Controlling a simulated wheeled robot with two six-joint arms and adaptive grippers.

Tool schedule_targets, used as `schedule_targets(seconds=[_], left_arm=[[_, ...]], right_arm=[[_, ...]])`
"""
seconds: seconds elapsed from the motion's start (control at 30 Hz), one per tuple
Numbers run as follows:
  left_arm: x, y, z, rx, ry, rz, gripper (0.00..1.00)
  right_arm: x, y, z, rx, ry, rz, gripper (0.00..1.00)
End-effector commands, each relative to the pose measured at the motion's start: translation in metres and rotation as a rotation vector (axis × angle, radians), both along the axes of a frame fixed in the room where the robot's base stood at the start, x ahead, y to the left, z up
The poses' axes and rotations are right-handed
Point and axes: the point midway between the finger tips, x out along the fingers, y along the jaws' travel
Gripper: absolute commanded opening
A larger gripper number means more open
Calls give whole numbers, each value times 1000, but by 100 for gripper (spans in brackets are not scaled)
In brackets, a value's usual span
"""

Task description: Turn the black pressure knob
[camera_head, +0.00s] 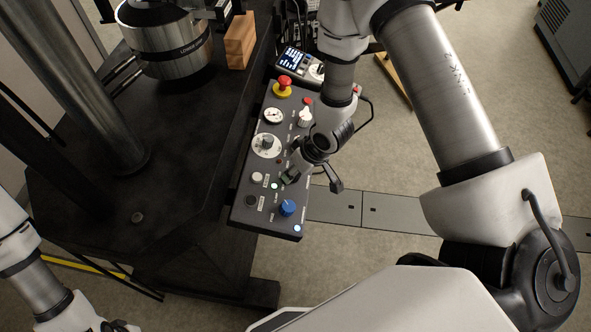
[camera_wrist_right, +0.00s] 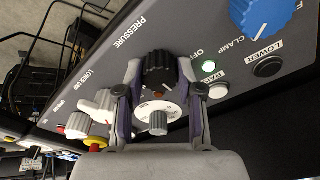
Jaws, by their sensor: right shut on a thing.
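In the head view my right gripper (camera_head: 292,170) is over the panel's right side and hides most of the knob. My left arm shows at the lower left; its gripper (camera_head: 120,327) is cut off by the bottom edge, so its jaws cannot be judged.
A blue clamp knob (camera_head: 287,208), a white knob (camera_head: 305,117), a grey knob on a white dial (camera_head: 266,146) and a red emergency button (camera_head: 284,82) crowd the panel. A dark machine table (camera_head: 190,215) adjoins the panel's left side.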

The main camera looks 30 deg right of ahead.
Motion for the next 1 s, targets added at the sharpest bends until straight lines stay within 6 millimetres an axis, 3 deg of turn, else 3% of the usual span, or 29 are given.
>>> schedule_targets(seconds=[0.13, 0.17, 0.2, 0.5, 0.63, 1.0], left_arm=[[0, 0, -1, 0, 0, 0, 40], [0, 0, -1, 0, 0, 0, 40], [0, 0, -1, 0, 0, 0, 40], [0, 0, 0, 0, 0, 0, 40], [0, 0, 0, 0, 0, 0, 40], [0, 0, 0, 0, 0, 0, 40]], right_arm=[[-2, 0, -2, -1, 7, 2, 2], [-3, 0, -2, -1, 7, 2, 47], [-2, 0, -2, -1, 7, 2, 61], [-1, 0, 0, 0, 2, 3, 62], [-3, -3, 10, 0, 0, 1, 62], [-27, -23, 91, 3, -1, -2, 62]])
